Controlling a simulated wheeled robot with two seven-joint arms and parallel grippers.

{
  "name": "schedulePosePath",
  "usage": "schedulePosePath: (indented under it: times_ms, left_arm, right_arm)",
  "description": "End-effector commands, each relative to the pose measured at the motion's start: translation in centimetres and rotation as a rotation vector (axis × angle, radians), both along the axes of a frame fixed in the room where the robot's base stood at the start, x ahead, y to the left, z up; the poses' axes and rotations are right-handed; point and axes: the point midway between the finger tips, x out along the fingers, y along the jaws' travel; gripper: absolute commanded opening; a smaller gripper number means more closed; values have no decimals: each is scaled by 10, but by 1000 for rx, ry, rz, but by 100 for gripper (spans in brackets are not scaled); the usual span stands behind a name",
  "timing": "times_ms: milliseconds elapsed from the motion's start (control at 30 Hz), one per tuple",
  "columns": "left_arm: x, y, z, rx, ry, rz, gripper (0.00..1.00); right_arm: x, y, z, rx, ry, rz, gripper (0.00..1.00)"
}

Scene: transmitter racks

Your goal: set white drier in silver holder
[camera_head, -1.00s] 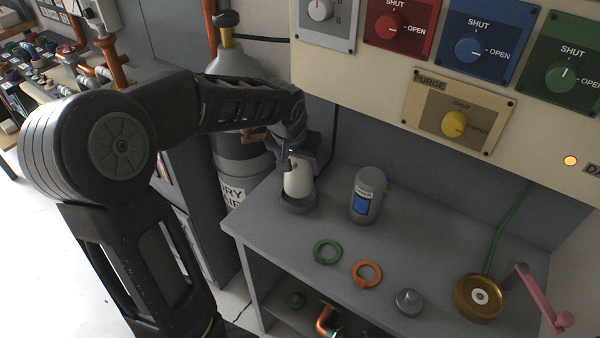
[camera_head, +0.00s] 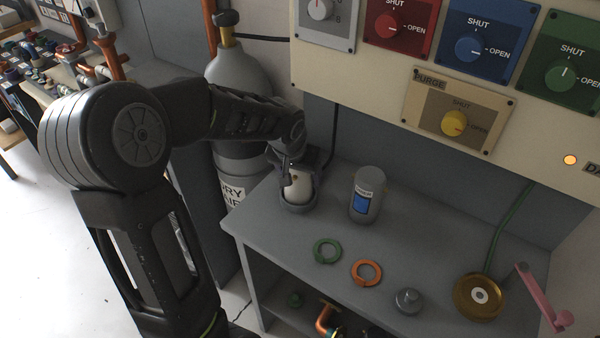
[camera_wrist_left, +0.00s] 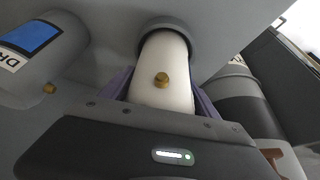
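The white drier (camera_head: 299,187) is a white cylinder with a small brass knob. It stands roughly upright with its lower end inside the round grey holder (camera_head: 299,208) at the bench's back left. In the left wrist view, the far end of the drier (camera_wrist_left: 165,60) sits within the holder's dark rim (camera_wrist_left: 165,24). My left gripper (camera_head: 297,170) is at the drier's upper part, with one finger along each side and no clear gap showing. The drier's top is hidden by the gripper. My right gripper is not in view.
A grey canister with a blue label (camera_head: 366,196) stands just right of the holder. A green ring (camera_head: 327,251), an orange ring (camera_head: 367,272), a small grey fitting (camera_head: 408,301) and a brass disc (camera_head: 479,297) lie on the bench. The control panel (camera_head: 395,55) overhangs the back.

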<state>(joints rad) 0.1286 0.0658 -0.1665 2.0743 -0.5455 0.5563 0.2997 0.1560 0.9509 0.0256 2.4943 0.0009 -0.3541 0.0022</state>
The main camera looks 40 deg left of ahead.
Motion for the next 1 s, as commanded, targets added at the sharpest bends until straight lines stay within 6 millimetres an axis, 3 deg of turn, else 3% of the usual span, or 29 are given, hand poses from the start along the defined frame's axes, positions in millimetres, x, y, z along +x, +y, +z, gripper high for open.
schedulePosePath:
  times_ms: [167,567,767,1000]
  left_arm:
    - [0,0,1,0,0,0,86]
    - [0,0,6,1,-2,0,86]
    - [-10,-3,32,2,-7,0,86]
    - [-29,-8,79,2,-6,0,86]
  right_arm:
    - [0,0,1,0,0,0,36]
    - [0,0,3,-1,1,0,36]
    - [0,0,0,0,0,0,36]
    - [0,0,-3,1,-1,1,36]
